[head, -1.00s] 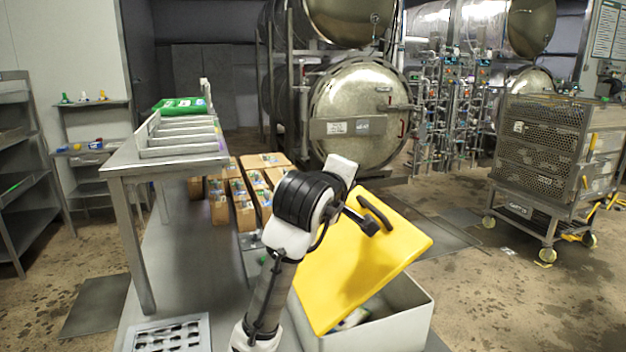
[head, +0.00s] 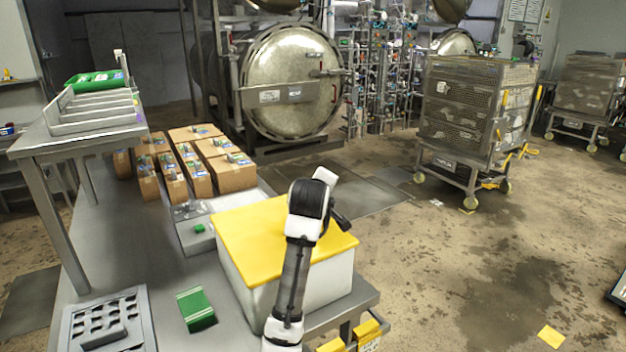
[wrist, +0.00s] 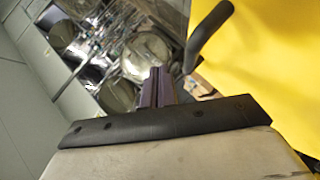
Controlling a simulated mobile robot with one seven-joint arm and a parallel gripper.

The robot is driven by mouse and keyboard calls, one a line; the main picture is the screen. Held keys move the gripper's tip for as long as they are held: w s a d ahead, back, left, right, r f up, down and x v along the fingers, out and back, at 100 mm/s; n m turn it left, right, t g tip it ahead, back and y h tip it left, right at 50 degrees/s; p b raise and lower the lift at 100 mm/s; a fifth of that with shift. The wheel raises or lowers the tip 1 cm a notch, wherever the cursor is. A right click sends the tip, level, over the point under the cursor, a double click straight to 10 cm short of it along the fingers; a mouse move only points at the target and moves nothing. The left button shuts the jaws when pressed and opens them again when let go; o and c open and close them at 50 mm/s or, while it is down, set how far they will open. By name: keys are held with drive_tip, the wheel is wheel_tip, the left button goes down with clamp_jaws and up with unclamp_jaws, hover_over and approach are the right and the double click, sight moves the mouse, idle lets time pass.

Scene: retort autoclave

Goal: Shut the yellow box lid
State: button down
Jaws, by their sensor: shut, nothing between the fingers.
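The yellow lid (head: 255,237) lies about flat across the top of the white box (head: 335,283), and no open gap shows along the visible edges. Part of the lid is hidden behind my arm. In the wrist view the lid (wrist: 265,65) fills the right side, with its black handle (wrist: 207,35) close by the fingers. My gripper (head: 341,216) is above the lid's right part in the head view. Its fingers (wrist: 157,88) are together and empty, and the handle stands to their right in the wrist view.
The box stands on a grey bench with a green packet (head: 196,309) and a perforated grey tray (head: 140,312) to its left. Several cardboard boxes (head: 232,177) are behind. A wheeled mesh cart (head: 462,110) stands at the back right. Open floor lies right of the bench.

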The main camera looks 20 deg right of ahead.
drive_tip(key=shift+w+d+f, duration=0.1)
drive_tip(key=shift+d+f, duration=0.15)
drive_tip(key=shift+f, duration=0.5)
